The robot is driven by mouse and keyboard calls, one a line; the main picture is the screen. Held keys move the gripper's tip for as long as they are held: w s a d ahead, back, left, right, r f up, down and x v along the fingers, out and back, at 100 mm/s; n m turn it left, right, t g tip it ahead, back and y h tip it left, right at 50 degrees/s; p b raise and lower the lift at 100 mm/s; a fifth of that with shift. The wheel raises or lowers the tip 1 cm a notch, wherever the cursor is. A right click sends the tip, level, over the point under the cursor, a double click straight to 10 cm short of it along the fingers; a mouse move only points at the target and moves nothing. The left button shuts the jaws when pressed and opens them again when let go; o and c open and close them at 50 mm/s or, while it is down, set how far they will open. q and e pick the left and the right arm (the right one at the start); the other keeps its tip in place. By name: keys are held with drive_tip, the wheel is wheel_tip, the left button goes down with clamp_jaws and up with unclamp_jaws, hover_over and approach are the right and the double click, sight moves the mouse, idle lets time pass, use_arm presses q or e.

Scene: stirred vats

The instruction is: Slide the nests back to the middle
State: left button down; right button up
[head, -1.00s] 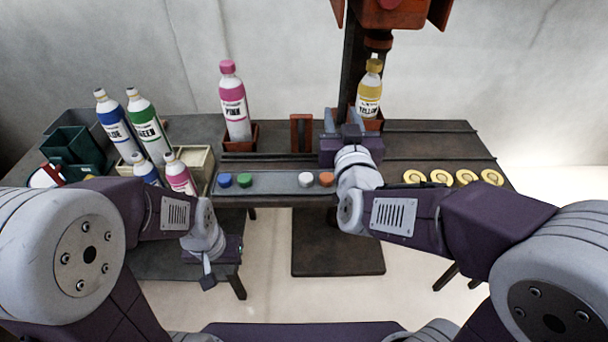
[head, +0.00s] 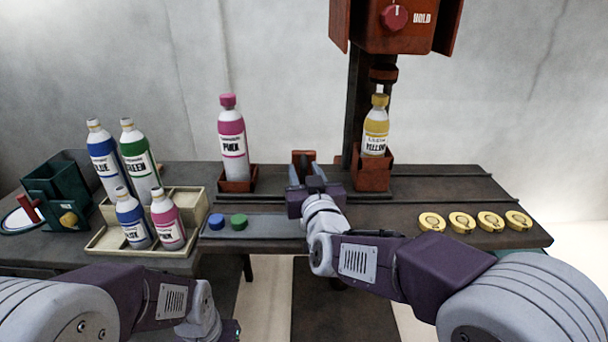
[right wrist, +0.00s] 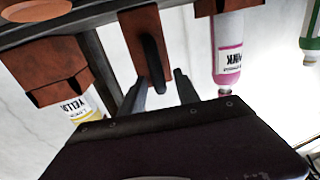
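A red-brown nest (head: 238,184) at the left of the rail holds the pink bottle (head: 232,140) upright. A second nest (head: 372,174) under the machine holds the yellow bottle (head: 376,130). Between them stands a red-brown upright plate (head: 304,156); the right wrist view shows it with a dark handle (right wrist: 153,62). My right gripper (head: 306,172) is at this plate, its fingers apart. In the right wrist view the open fingers (right wrist: 160,84) lie either side of the handle, with gaps showing. My left gripper (head: 236,331) shows only partly at the bottom edge, its fingers hidden.
A cream tray (head: 118,244) with several blue, green and pink bottles stands left. Blue and green caps (head: 239,221) lie on a grey strip; yellow discs (head: 461,221) lie right. The red machine (head: 410,25) stands above the yellow bottle.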

drive_tip(key=shift+w, duration=0.4)
drive_tip(key=shift+c, duration=0.4)
clamp_jaws()
drive_tip(key=shift+s+a+f, duration=0.1)
idle(0.7)
